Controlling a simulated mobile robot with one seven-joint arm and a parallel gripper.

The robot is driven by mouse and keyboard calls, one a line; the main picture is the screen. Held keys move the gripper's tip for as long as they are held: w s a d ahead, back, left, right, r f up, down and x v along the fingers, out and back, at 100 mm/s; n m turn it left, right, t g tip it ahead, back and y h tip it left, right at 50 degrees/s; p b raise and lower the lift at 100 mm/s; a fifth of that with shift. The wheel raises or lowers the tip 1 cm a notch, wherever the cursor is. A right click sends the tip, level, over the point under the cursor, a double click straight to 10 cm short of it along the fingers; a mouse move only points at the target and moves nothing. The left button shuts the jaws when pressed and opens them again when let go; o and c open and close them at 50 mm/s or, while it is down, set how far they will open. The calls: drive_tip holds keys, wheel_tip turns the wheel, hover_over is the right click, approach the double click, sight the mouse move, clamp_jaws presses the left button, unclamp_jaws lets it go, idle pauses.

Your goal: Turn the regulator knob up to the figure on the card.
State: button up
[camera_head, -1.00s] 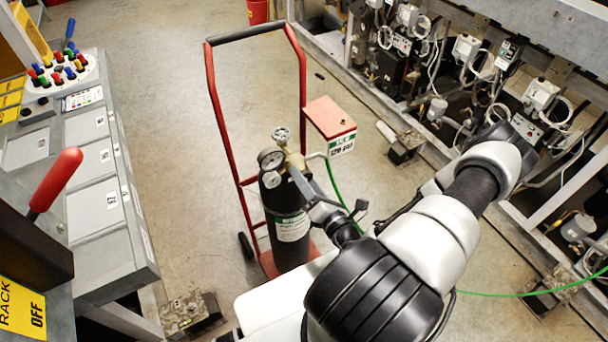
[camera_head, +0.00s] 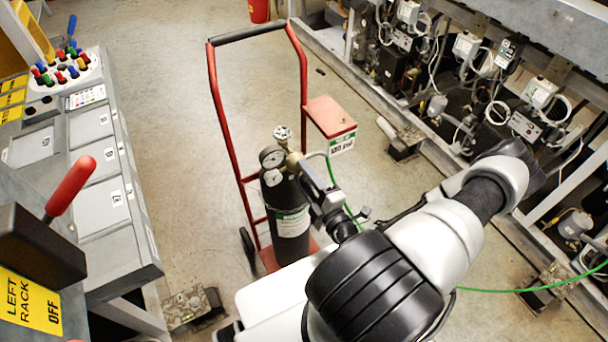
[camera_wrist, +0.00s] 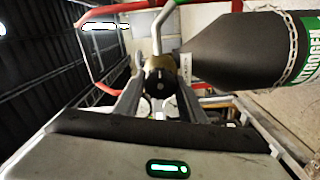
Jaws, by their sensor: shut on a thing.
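A black nitrogen cylinder (camera_head: 285,210) stands upright on a red hand cart. Its brass regulator (camera_head: 294,160) sits at the top, with two round gauges (camera_head: 271,157) facing left; their needles are too small to read. My gripper (camera_head: 308,170) reaches in from the right at the regulator. In the wrist view my gripper (camera_wrist: 160,92) is shut on the dark round regulator knob (camera_wrist: 160,82), one finger on each side. The knob is hidden by the fingers in the head view. The card (camera_head: 342,144), on the red box's front, appears to read 120 psi.
The red cart frame (camera_head: 218,110) rises behind the cylinder. A green hose (camera_head: 333,173) runs from the regulator area to the floor. A grey console (camera_head: 100,212) stands left; compressor racks (camera_head: 480,90) stand right.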

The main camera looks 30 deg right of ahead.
drive_tip(key=shift+m, duration=1.3)
drive_tip(key=o, duration=1)
drive_tip(key=shift+o, duration=0.2)
drive_tip(key=s+b, duration=0.1)
drive_tip(key=s, duration=1.6)
drive_tip(key=shift+s+d+b, duration=0.25)
drive_tip(key=shift+d+b, duration=0.05)
drive_tip(key=shift+d, duration=0.05)
drive_tip(key=shift+r, duration=0.15)
